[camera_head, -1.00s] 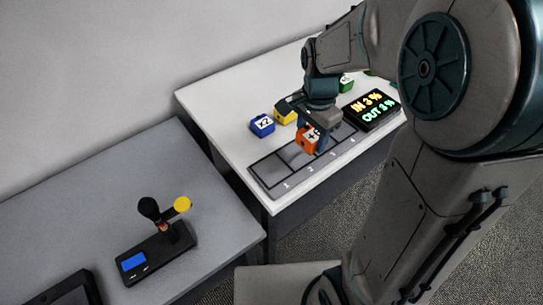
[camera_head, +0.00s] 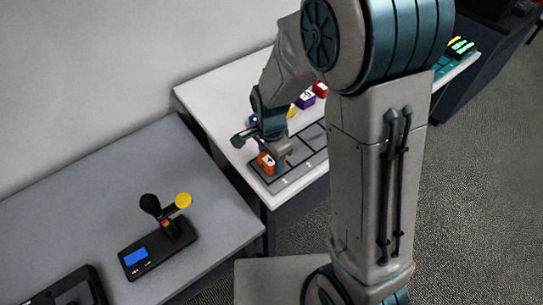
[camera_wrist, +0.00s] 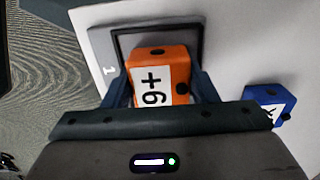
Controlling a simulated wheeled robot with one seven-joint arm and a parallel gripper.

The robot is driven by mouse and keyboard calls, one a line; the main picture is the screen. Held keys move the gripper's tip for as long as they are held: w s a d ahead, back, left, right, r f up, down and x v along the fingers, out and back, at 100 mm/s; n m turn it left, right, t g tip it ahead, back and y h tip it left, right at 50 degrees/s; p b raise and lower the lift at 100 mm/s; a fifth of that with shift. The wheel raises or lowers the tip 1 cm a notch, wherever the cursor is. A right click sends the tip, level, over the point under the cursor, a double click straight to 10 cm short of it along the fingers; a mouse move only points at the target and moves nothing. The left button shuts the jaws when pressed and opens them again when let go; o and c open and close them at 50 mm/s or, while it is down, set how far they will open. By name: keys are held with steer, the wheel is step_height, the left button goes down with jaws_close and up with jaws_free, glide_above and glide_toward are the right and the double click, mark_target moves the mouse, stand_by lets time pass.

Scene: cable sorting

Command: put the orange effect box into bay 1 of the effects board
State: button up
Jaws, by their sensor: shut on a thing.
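My gripper (camera_head: 276,160) is shut on the orange effect box (camera_head: 265,163), at the near left end of the grey effects board (camera_head: 310,150). In the wrist view the orange box (camera_wrist: 162,68), with a white label, sits between the two fingers (camera_wrist: 162,92). It appears over the dark-edged bay 1 (camera_wrist: 124,42), whose number 1 shows at the left. The box looks slightly turned against the bay's edges. I cannot tell whether it touches the bay floor. The far part of the board is hidden behind my arm in the head view.
A blue box (camera_wrist: 270,102) lies beside the board. Yellow (camera_head: 291,111), purple (camera_head: 306,98) and red (camera_head: 320,89) boxes stand behind it on the white table (camera_head: 205,90).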

steer(key=shift+f, duration=0.15)
steer(key=o, duration=1)
steer(key=shift+o, duration=0.2)
step_height(320, 180, up, 12)
steer(key=r, duration=0.1)
steer(key=s+d+r+n+t, duration=0.3)
steer(key=s+d+r+n, duration=0.1)
steer(key=s+d+n, duration=0.7)
steer(key=shift+s+d, duration=0.55)
steer(key=shift+s, duration=0.25)
